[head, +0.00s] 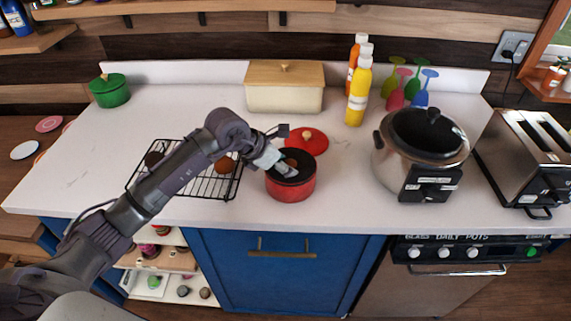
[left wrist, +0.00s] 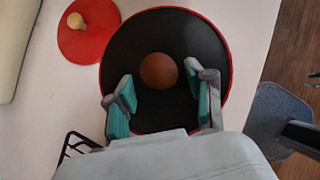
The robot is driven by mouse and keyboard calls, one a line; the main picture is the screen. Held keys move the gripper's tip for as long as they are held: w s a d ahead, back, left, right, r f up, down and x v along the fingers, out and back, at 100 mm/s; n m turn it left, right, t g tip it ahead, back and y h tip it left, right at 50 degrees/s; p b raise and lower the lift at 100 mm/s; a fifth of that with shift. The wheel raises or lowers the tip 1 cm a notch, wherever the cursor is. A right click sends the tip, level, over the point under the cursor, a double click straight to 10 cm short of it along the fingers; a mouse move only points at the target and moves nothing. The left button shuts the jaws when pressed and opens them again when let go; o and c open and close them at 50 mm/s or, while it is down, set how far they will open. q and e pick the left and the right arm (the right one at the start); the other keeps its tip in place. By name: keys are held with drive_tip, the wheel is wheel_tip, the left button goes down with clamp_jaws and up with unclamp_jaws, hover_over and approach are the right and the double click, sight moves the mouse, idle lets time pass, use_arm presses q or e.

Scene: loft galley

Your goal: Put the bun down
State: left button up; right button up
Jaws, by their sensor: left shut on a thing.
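My left gripper (head: 287,169) reaches in from the left and points down into the mouth of the red pot (head: 290,187). It is shut on a round brown bun (left wrist: 158,71), which shows between the teal fingertips in the left wrist view, against the pot's dark inside. In the head view the bun is mostly hidden by the gripper. I cannot tell whether it touches the pot's bottom.
A red lid (head: 307,141) lies behind the pot. A black wire rack (head: 212,188) with another brown bun (head: 226,164) is to the left. A cream bread box (head: 284,98), bottles (head: 357,94) and a large cooker (head: 423,150) stand around. The front counter left of the cooker is clear.

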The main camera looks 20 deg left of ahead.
use_arm(q)
drive_tip(key=shift+f, duration=0.5)
drive_tip(key=shift+f, duration=0.1)
drive_tip(key=shift+f+b, duration=0.55)
drive_tip(key=shift+b, duration=0.1)
drive_tip(key=o, duration=0.7)
drive_tip(key=shift+o, duration=0.2)
drive_tip(key=shift+r, duration=0.1)
